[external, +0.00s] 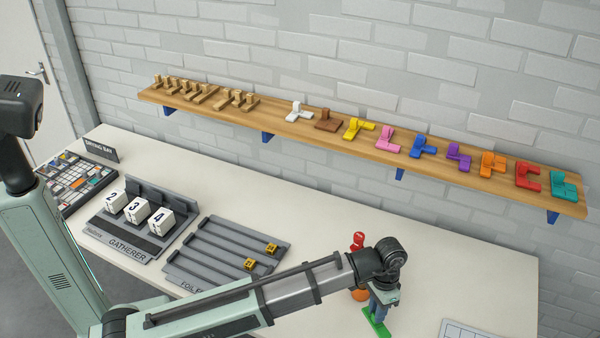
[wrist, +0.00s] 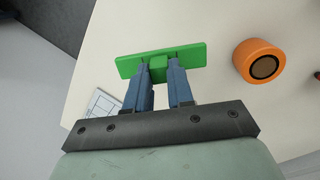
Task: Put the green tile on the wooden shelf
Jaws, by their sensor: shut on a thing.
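The green tile (wrist: 190,56) is a flat green piece with a small raised block, and my gripper (wrist: 160,75) is shut on that block in the wrist view. In the external view the green tile (external: 376,322) shows below my gripper (external: 380,303), over the right part of the white table. I cannot tell whether it touches the table. The wooden shelf (external: 225,112) runs along the brick wall, above and behind the table. It holds a row of coloured pieces, with a teal piece (external: 564,185) at its right end and small wooden pieces (external: 205,93) at the left.
An orange round object (wrist: 258,61) stands close to the tile, with a red object (external: 357,241) behind it. A grey rack (external: 215,245) with two yellow pieces, the gatherer with numbered cubes (external: 136,211) and a drying bay tray (external: 75,183) fill the table's left.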

